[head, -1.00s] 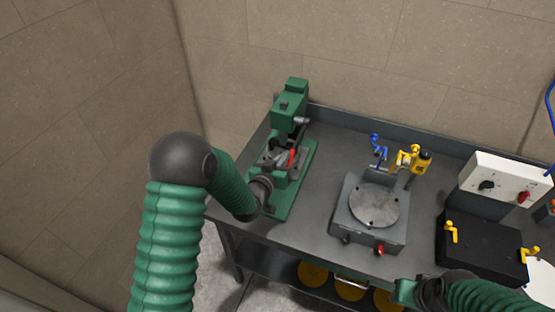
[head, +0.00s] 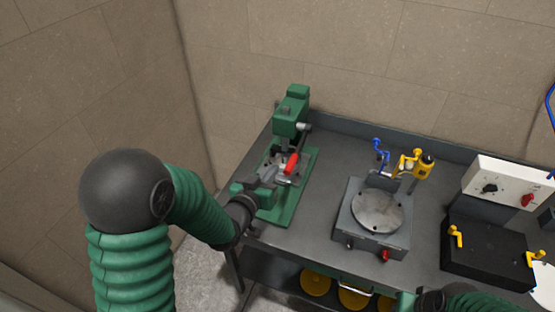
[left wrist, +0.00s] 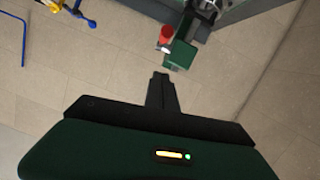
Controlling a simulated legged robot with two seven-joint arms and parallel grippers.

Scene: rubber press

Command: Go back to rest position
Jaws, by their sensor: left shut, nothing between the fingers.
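My left gripper (head: 266,176) is in front of the green press (head: 291,112), over the near left part of its base in the head view. The gripper's dark fingers (left wrist: 161,92) show together in the left wrist view, shut and empty. The press has a red handle (head: 291,164), which also shows in the left wrist view (left wrist: 166,35). Whether the fingers touch the press cannot be told. My right arm shows only in part at the bottom right edge of the head view, and its fingertips are out of sight.
The grey bench (head: 322,222) holds a grey fixture with a round plate (head: 377,211), blue (head: 380,152) and yellow (head: 424,168) clamps, a black box (head: 485,250) and a white control box (head: 508,184). Walls stand behind and to the left. Yellow round items (head: 315,281) sit below.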

